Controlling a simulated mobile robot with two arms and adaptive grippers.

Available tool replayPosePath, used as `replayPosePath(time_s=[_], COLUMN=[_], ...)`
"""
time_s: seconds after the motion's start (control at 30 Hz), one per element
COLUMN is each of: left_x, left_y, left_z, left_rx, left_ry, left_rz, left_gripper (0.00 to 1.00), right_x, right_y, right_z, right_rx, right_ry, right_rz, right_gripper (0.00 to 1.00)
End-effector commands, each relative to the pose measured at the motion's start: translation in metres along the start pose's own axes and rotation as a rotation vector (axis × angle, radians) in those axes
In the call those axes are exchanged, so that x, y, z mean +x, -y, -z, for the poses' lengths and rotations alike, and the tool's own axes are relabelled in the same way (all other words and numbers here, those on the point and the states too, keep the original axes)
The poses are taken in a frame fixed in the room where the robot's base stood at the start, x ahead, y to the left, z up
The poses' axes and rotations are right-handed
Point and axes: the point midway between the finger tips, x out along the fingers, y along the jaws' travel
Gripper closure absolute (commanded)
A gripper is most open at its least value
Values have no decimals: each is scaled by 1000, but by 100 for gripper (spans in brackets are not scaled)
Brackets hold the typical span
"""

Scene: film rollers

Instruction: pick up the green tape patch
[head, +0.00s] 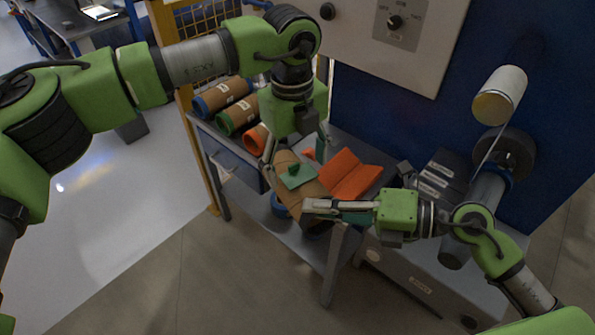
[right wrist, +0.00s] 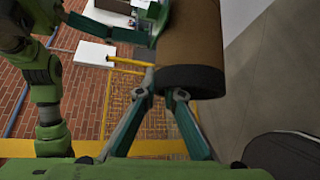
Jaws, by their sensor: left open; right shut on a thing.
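The green tape patch (head: 298,176) lies on the upper side of a brown roll (head: 312,192), with a small dark green raised part on it. The roll is tilted above the grey bench. My left gripper (head: 297,157) is open, directly above the roll, with its fingers spread to either side near the patch. I cannot tell whether they touch it. My right gripper (head: 308,206) is shut on the brown roll at its lower end. In the right wrist view the fingers (right wrist: 161,84) meet at the edge of the roll's dark end (right wrist: 190,80).
Brown rolls with blue (head: 222,96), green (head: 238,115) and orange (head: 257,139) ends lie at the bench's left. An orange folded holder (head: 352,176) sits right of the held roll. A machine with a white roll (head: 500,95) stands at right. Open floor (head: 140,225) lies left.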

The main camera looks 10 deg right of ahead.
Motion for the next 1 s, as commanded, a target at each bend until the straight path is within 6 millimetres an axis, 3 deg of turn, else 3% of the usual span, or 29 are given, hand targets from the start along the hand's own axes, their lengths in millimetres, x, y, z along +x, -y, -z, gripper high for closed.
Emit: replayPosePath(time_s=[0.07,0.2,0.3,0.67,0.73,0.8,0.83,1.0], left_x=[0,-1,0,-2,-9,-20,-25,-61], left_y=[0,0,0,-1,0,0,1,3], left_z=[0,0,0,-1,-1,-1,0,0], left_rx=[0,0,0,-1,-1,-1,0,-1], left_ry=[0,0,0,1,2,2,2,3], left_rz=[0,0,-2,-4,-3,-2,-1,0], left_gripper=[32,64,76,76,76,98,100,100], right_x=[0,0,0,-1,0,0,0,0], right_y=[-1,-1,-1,-1,-1,-1,-1,-1], right_z=[0,0,-1,-2,-2,-2,-1,-1], right_rx=[-1,-1,-2,-3,-3,-2,-2,-2], right_ry=[1,1,3,7,5,4,4,2], right_rz=[-2,-2,-2,-1,-1,-1,-1,-2], right_gripper=[100,100,100,100,100,100,100,100])
